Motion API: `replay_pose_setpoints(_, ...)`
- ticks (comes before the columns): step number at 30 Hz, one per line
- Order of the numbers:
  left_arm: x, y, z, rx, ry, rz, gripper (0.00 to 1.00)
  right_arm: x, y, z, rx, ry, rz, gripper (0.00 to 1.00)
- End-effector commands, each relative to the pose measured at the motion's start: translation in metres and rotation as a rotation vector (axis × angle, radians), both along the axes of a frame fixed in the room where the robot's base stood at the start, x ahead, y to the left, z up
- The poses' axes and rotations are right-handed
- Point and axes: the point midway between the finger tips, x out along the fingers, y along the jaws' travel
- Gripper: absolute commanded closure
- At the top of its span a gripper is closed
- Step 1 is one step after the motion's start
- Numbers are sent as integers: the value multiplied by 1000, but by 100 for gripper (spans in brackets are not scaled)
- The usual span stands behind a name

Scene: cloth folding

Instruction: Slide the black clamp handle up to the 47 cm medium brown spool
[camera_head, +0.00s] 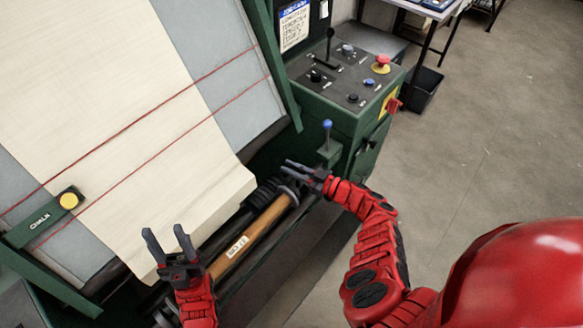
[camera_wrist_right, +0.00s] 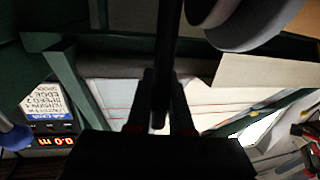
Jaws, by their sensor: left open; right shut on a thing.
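My right gripper (camera_head: 290,168) is near that end. In the right wrist view it is shut on the black clamp handle (camera_wrist_right: 165,60), a dark bar between its fingers. My left gripper (camera_head: 165,236) is open and empty by the spool's left end, which it partly hides.
Cream cloth (camera_head: 130,110) drapes over the grey bed under two red lines. A blue-knobbed lever (camera_head: 327,126) stands close to my right gripper. The control panel (camera_head: 345,75) is behind. Open floor lies to the right.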

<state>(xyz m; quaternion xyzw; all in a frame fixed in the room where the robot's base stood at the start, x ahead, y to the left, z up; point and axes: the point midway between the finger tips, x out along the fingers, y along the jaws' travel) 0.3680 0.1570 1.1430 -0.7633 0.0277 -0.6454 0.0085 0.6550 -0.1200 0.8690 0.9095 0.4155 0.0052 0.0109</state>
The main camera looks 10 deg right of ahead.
Motion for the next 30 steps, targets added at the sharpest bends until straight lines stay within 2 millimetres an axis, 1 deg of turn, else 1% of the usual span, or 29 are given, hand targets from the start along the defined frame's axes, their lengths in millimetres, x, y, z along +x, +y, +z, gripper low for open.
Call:
replay_pose_setpoints(26, 0, 0, 0, 0, 0, 0, 50, 0, -1, 0, 0, 0, -1, 100)
replay_pose_setpoints(30, 0, 0, 7, 0, 0, 0, 50, -3, 3, 2, -1, 1, 1, 100)
